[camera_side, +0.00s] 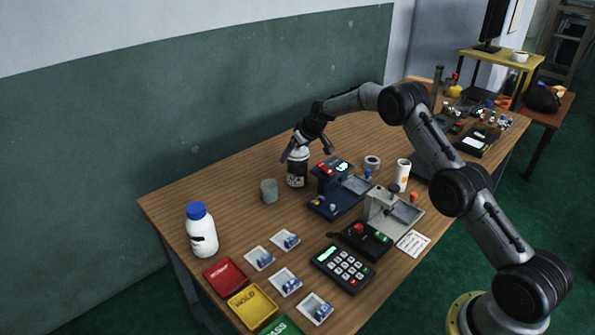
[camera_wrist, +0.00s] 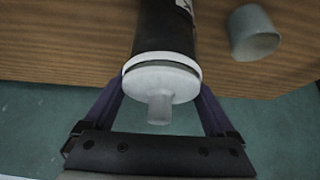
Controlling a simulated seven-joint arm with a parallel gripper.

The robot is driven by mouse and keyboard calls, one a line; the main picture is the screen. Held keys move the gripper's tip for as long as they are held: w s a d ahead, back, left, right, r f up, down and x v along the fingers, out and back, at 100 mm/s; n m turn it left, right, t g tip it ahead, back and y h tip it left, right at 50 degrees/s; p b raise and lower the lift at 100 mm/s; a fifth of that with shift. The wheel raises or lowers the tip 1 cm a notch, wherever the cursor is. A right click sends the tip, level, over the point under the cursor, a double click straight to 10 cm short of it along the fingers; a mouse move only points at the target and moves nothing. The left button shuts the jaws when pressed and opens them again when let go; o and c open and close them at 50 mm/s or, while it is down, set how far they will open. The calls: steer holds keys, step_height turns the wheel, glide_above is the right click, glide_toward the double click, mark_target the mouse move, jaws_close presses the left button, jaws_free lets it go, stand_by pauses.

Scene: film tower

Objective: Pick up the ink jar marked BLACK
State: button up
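The ink jar (camera_side: 297,176) is a dark bottle with a white top and a pale label; the lettering is too small to read for certain. It stands upright on the table, towards the wall. In the wrist view the jar (camera_wrist: 164,28) shows its dark body, white shoulder and pale spout. My gripper (camera_side: 306,152) is at the jar's top, fingers spread. In the wrist view my gripper (camera_wrist: 163,84) has one purple finger on each side of the jar. I cannot tell whether either finger touches it.
A grey cup (camera_side: 269,191) stands just left of the jar, also in the wrist view (camera_wrist: 253,34). A blue device (camera_side: 338,192) is close on the right. A white bottle with blue cap (camera_side: 201,232) stands far left. Photos, trays and a keypad (camera_side: 342,268) fill the front.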

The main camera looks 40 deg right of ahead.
jaws_close()
steer(key=shift+w+r, duration=0.1)
steer(key=shift+r, duration=0.1)
